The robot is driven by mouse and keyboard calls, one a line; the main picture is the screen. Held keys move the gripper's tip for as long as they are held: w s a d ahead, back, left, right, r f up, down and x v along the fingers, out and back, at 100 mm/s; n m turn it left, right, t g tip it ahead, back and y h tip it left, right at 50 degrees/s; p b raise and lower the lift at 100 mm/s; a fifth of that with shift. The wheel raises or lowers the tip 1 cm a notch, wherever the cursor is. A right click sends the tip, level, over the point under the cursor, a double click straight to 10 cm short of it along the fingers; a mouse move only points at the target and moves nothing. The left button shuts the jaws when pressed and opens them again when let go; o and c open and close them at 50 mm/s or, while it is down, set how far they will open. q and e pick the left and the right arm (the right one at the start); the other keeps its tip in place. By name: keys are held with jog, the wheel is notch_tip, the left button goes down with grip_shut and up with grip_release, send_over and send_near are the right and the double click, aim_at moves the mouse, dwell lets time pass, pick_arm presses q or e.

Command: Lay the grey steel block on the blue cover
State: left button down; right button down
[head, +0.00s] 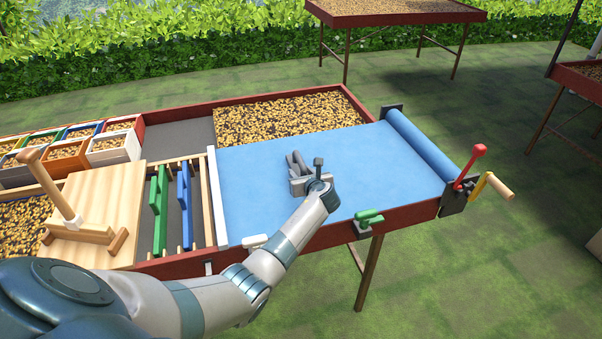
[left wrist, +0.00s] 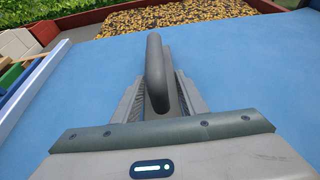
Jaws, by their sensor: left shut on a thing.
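The blue cover (head: 250,195) is spread over much of the long bed and fills most of the left wrist view (left wrist: 230,70). My left gripper (head: 297,163) is over the middle of the cover, shut on the grey steel block. In the left wrist view the block (left wrist: 156,65) shows as a dark grey rounded bar between the two fingers (left wrist: 155,95). Its lower part is hidden by the fingers and gripper body. I cannot tell whether it touches the cover. My right gripper is not in view.
A roller (head: 420,145) with a red-knobbed lever (head: 478,151) stands at the cover's right end. A green clamp (head: 369,216) sits on the front edge. Beans (head: 285,115) lie uncovered behind. Green and blue rakes (head: 184,200) and a wooden board (head: 100,205) are left.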

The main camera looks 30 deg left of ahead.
pick_arm(q)
jog(key=shift+r, duration=0.1)
jog(key=c, duration=1.1)
grip_release()
jog(key=shift+s, duration=0.1)
jog(key=shift+s+d+r, duration=0.15)
jog(key=shift+s+d, duration=0.15)
jog(key=shift+d, duration=0.1)
jog(key=b+v, duration=0.1)
jog(key=v, duration=0.9)
jog(key=shift+s+d+r, duration=0.2)
jog(key=shift+s+d, duration=0.05)
jog(key=shift+d, duration=0.05)
